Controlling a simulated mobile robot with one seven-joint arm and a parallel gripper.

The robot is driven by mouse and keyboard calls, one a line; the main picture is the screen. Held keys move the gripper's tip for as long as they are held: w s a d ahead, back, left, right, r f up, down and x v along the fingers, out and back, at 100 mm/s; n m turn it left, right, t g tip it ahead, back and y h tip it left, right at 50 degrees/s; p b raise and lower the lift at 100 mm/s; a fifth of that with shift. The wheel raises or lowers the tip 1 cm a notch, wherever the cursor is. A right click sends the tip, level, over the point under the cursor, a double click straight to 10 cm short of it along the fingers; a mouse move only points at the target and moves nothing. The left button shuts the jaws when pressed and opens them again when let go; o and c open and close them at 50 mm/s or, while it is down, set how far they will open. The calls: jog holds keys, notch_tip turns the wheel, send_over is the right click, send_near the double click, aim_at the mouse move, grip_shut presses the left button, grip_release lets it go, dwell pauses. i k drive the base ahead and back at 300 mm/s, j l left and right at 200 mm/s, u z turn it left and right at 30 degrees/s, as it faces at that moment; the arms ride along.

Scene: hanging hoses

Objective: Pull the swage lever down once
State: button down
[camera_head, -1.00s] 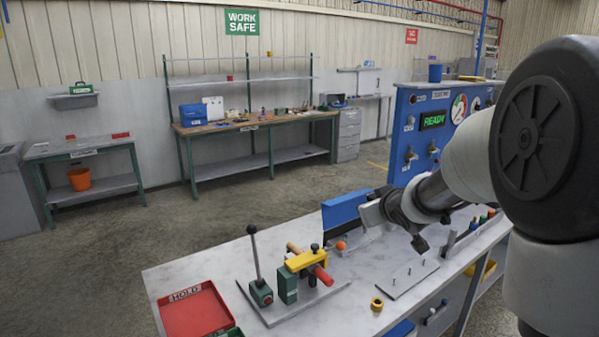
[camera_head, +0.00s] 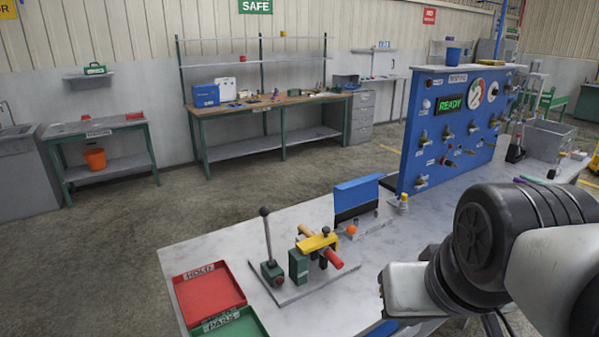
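The swage lever (camera_head: 268,238) is a thin grey rod with a dark ball knob, standing nearly upright from a small green base (camera_head: 272,272). Beside it on the same grey plate (camera_head: 292,292) is a green block with a yellow clamp (camera_head: 317,242). A red-ended hose piece (camera_head: 333,258) sits under the clamp. My gripper (camera_head: 398,291) is at the lower right, to the right of the swage fixture and apart from the lever. Its light grey body shows, but its fingers cannot be made out clearly.
A blue upright plate (camera_head: 357,195) and the blue test panel (camera_head: 432,150) reading READY stand behind. The tabletop between fixture and gripper is clear.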

aim_at(264, 211)
jog(key=u, duration=0.4)
jog(key=i+u, duration=0.15)
jog(key=u, duration=0.3)
jog(key=l+u, duration=0.1)
jog(key=u, duration=0.3)
jog(key=i+l+u, duration=0.1)
jog(key=u, duration=0.75)
jog(key=i+l, duration=0.05)
jog(key=l, duration=0.05)
